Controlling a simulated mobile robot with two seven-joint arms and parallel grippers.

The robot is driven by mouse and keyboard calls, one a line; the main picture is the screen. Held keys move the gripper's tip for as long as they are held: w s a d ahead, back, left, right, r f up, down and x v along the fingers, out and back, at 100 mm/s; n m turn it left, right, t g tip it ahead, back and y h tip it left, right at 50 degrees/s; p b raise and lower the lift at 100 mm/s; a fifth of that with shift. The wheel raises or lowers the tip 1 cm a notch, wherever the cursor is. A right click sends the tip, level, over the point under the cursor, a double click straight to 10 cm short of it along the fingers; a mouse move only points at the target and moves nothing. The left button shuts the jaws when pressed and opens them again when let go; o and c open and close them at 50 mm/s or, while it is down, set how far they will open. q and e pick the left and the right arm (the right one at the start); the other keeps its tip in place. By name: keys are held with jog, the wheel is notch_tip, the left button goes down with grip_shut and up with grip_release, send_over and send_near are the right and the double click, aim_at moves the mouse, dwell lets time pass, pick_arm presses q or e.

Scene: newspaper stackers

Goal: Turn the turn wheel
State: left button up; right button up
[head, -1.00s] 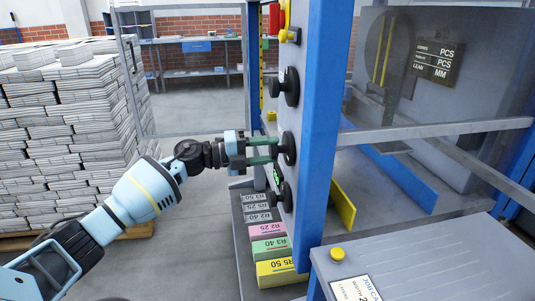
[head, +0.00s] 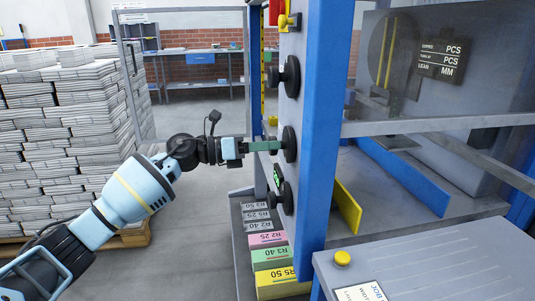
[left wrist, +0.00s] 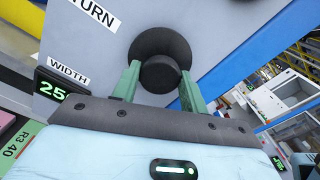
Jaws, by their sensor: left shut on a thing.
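The turn wheel is the middle of several black round wheels (head: 289,144) on the side of the blue-framed machine. In the left wrist view the black wheel (left wrist: 161,42) has a round hub, with a cut-off "TURN" label (left wrist: 95,12) at its upper left. My left gripper (head: 276,146) reaches straight in from the left. In the left wrist view its green fingers (left wrist: 160,85) stand on both sides of the hub and are shut on it. The fingertips' contact is partly hidden. My right gripper is in neither view.
Another black wheel (head: 290,76) sits above and one (head: 287,198) below. A green display reading 25 (left wrist: 62,92) is beside the "WIDTH" label. Coloured blocks (head: 275,256) lie below the panel. Newspaper stacks (head: 60,150) stand at left, with bare floor between.

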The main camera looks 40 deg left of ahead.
pick_arm(q)
jog(key=m+b, duration=0.3)
jog(key=m, duration=0.2)
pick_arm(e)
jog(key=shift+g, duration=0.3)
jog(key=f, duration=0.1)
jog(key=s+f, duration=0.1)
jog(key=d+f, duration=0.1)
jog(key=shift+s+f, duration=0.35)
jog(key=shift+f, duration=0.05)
pick_arm(q)
jog(key=shift+m+b, duration=0.3)
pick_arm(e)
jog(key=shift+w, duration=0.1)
pick_arm(q)
jog(key=o, duration=1)
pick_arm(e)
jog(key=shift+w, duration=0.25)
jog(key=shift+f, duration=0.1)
pick_arm(q)
jog(key=shift+a, duration=0.1)
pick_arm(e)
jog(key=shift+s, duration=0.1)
